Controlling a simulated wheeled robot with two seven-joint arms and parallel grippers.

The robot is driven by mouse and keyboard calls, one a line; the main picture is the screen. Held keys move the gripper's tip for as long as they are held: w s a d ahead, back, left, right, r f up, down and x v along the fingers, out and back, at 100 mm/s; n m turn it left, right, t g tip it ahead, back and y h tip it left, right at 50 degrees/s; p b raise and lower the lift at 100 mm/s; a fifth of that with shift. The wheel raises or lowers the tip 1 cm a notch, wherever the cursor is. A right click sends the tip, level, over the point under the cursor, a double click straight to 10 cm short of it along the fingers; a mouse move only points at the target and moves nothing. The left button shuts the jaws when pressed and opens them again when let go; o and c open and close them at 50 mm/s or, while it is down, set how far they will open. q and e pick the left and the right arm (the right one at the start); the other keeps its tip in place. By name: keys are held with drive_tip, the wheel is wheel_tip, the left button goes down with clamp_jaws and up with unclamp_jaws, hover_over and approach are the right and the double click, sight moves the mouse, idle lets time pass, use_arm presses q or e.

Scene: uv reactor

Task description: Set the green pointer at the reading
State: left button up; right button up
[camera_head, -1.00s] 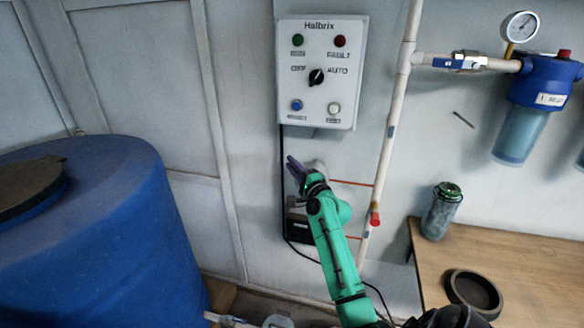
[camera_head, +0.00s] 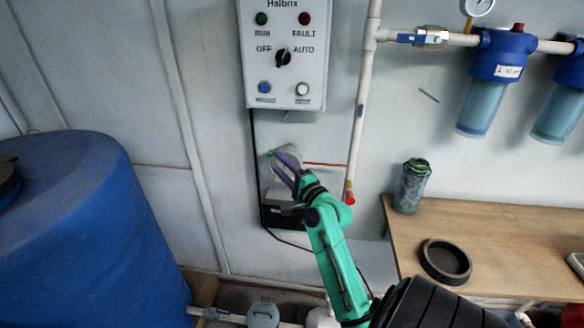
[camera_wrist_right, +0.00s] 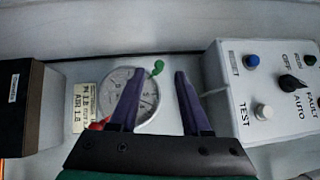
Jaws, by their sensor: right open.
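A round white gauge (camera_wrist_right: 120,92) on the wall fills the middle left of the right wrist view. A green pointer knob (camera_wrist_right: 158,67) sits at its rim, and a red piece (camera_wrist_right: 100,125) shows low on its left side. My right gripper (camera_wrist_right: 159,76) has its purple fingers apart. The green knob shows between the fingertips; I cannot tell whether they touch it. In the head view the gauge (camera_head: 290,153) is partly hidden behind my right gripper (camera_head: 277,163). The dial's reading is too small to tell. My left gripper is not in view.
The Halbrix control box (camera_head: 283,80) hangs above the gauge. A white pipe (camera_head: 362,100) with a red end runs down at the right. A dark box (camera_wrist_right: 25,105) is beside the gauge. A blue tank (camera_head: 90,230) stands left; a wooden bench (camera_head: 500,240) is at right.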

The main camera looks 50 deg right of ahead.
drive_tip(key=b+v, duration=0.1)
drive_tip(key=v, duration=0.4)
drive_tip(key=shift+s+a, duration=0.1)
drive_tip(key=shift+s, duration=0.2)
